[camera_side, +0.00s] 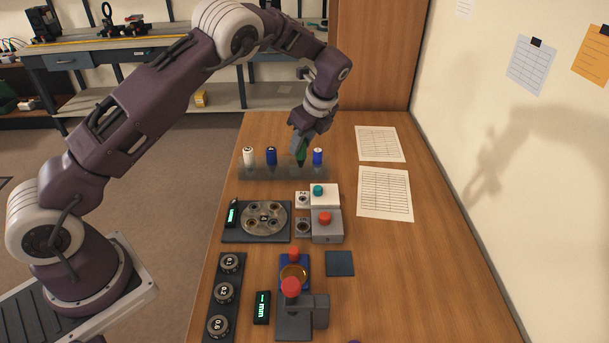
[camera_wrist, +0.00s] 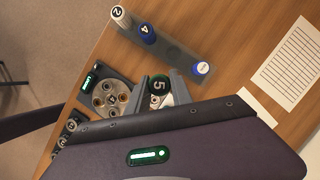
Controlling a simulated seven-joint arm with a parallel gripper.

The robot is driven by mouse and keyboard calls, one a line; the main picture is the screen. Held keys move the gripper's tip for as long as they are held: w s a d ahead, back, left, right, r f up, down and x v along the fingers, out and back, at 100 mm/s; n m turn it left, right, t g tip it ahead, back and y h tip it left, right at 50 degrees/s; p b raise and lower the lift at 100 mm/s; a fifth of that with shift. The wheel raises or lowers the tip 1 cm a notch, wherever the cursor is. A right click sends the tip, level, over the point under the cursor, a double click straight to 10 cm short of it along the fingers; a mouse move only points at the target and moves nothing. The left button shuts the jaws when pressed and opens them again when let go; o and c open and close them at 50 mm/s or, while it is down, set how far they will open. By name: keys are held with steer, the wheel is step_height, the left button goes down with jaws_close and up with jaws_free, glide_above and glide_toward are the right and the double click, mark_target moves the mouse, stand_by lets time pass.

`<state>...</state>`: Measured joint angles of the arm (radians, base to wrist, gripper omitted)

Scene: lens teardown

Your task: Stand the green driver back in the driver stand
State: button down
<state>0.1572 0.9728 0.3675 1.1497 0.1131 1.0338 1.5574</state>
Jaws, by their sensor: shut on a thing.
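The green driver (camera_side: 301,157) is held in my gripper (camera_side: 300,149), tip downward, at the stand's gap between two blue drivers in the side view. In the wrist view its dark cap marked 5 (camera_wrist: 158,86) shows between the fingers. The driver stand (camera_side: 284,172) is a grey see-through rail at the back of the bench. It holds a white driver (camera_side: 248,156), a blue driver (camera_side: 271,156) and another blue driver (camera_side: 317,157), all upright. The green driver's tip is hard to make out, so I cannot tell whether it is inside the stand.
A round metal plate with holes (camera_side: 264,218) lies in front of the stand. Boxes with a teal button (camera_side: 318,191) and a red button (camera_side: 325,219) stand beside it. Paper sheets (camera_side: 384,193) lie at the right.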

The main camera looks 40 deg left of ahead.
steer(key=w+a+f+m+t, duration=0.1)
steer(key=w+a+f+m, duration=0.1)
steer(key=a, duration=0.3)
steer(key=shift+w+a+f+m, duration=0.35)
steer(key=shift+w+a+m, duration=0.05)
steer(key=shift+w, duration=0.25)
steer(key=shift+f, duration=0.1)
stand_by(0.5)
steer(key=shift+f, duration=1.9)
steer(key=shift+f, duration=0.45)
steer(key=c, duration=0.6)
jaws_free()
